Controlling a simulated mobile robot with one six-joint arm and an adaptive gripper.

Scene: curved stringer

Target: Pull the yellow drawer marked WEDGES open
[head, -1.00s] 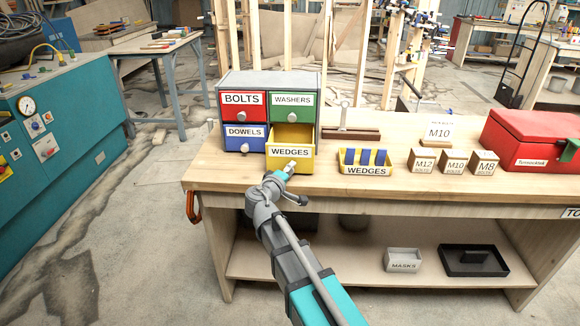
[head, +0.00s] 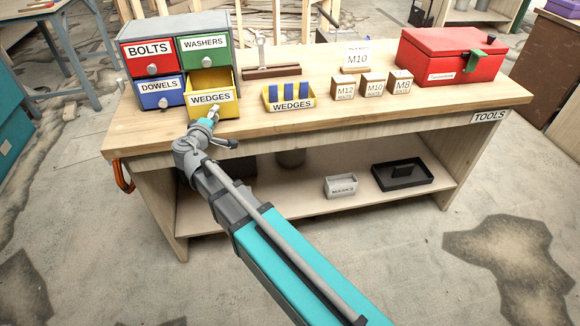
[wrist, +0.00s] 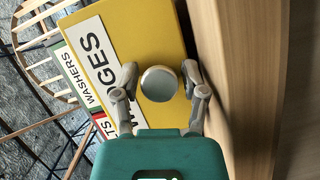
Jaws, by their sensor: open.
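The yellow drawer marked WEDGES (head: 226,107) is at the lower right of a small four-drawer cabinet (head: 236,42) on the bench. It sticks out from the cabinet, and its open top shows an empty-looking inside. In the wrist view its yellow front (wrist: 150,40) and round metal knob (wrist: 159,84) are close. My gripper (wrist: 162,82) is open, with one finger on each side of the knob; I cannot tell if they touch it. In the head view my gripper (head: 214,113) is at the drawer's front, hiding the knob.
Red, green and blue drawers are shut. A yellow WEDGES bin (head: 289,97) with blue pieces stands right of the cabinet. Wooden blocks (head: 373,84) and a red toolbox (head: 452,57) stand farther right. The wooden bench top (head: 330,118) is clear along its front.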

